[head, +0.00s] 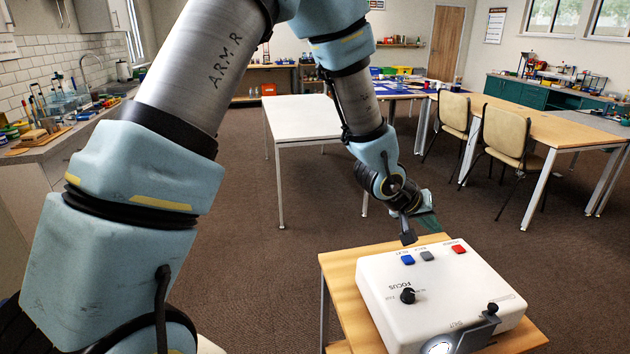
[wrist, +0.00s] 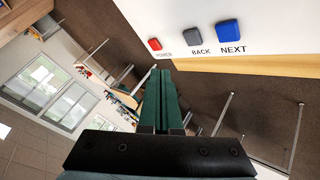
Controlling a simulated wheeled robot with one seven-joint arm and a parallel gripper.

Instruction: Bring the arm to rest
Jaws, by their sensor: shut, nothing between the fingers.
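My arm reaches from the left of the head view over the room to my gripper (head: 431,223), which is just beyond the far edge of a white projector-like box (head: 440,285). In the wrist view the green fingers of my gripper (wrist: 160,75) lie together, with nothing between them. The box has a blue NEXT button (head: 407,260), a grey BACK button (head: 427,256) and a red POWER button (head: 458,249). The wrist view also shows the blue button (wrist: 228,31), grey button (wrist: 192,36) and red button (wrist: 154,44). The fingers look apart from the buttons.
The box stands on a small wooden table (head: 345,285) and carries a black focus knob (head: 407,295). A white table (head: 305,118) stands behind my arm. Beige chairs (head: 503,135) line a long table at right. A cluttered counter (head: 60,130) is at left. Brown carpet between is clear.

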